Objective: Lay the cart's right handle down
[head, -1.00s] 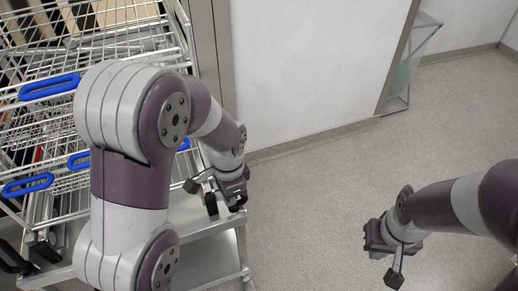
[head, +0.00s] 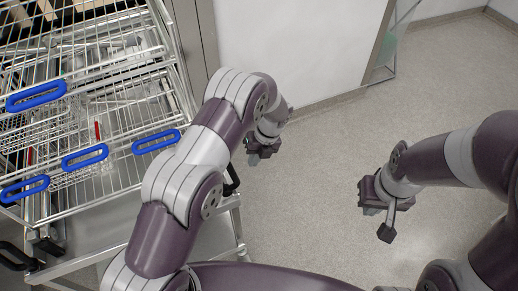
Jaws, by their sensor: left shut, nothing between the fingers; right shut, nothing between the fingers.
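The metal cart (head: 222,232) stands at the left of the head view, with wire racks on it. A black part that looks like its right handle (head: 232,178) shows at the cart's right side, partly hidden by my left arm. I cannot tell its full tilt. The black left handle (head: 14,256) shows at the lower left edge. My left gripper (head: 256,158) is shut and empty, to the right of and beyond the right handle, apart from it in the picture. My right gripper (head: 387,231) is shut and empty over the floor at the right.
Wire baskets with blue handles (head: 85,157) fill the racks at the left. A white wall panel (head: 290,45) stands behind, and a glass-sided frame (head: 395,40) is at the back right. The grey floor (head: 325,150) between my grippers is clear.

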